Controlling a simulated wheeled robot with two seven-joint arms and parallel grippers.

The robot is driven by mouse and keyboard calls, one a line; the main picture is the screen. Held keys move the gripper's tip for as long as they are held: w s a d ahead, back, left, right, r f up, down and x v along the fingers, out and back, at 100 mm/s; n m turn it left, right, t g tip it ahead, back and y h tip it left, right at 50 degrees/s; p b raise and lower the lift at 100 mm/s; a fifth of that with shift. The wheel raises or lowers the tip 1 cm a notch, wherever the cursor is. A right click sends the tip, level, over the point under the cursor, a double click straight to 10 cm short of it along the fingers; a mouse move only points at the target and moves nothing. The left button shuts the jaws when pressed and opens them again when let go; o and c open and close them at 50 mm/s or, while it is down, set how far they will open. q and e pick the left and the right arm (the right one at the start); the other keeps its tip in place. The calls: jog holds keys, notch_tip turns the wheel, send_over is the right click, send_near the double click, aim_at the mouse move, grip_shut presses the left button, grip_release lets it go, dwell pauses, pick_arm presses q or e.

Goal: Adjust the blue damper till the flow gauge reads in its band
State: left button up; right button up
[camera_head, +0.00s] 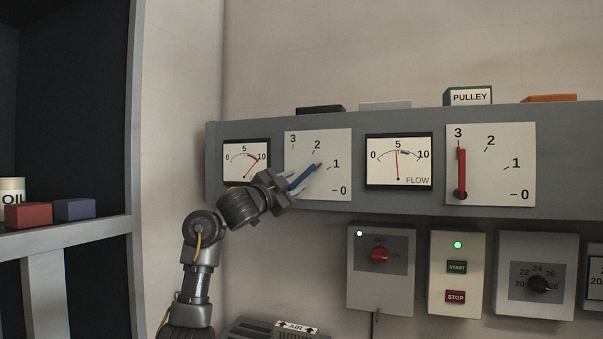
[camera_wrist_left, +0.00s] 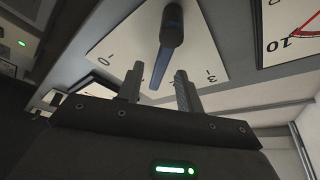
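The blue damper (camera_head: 305,175) is a lever on a white plate marked 0 to 3. It points up and right, between 1 and 2, a little nearer 1. The flow gauge (camera_head: 398,168) has its needle almost straight up at about 5, beside the left end of a short dark band. My left gripper (camera_head: 293,185) is in front of the lever's lower part. In the left wrist view its fingers (camera_wrist_left: 160,88) are apart, with the blue lever (camera_wrist_left: 163,60) between them and gaps showing. My right gripper is not in view.
A red lever (camera_head: 462,172) on a second plate points up at 3. Another gauge (camera_head: 246,160) has its needle near 10. A switch box (camera_head: 380,284), a START/STOP box (camera_head: 457,284) and a dial box (camera_head: 536,300) hang below. Shelving (camera_head: 110,230) stands left.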

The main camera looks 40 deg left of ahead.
aim_at(299, 180)
pick_arm(q)
jog(key=shift+p+x, duration=0.7)
jog(key=shift+x, duration=1.4)
jog(key=shift+c, duration=0.2)
grip_shut()
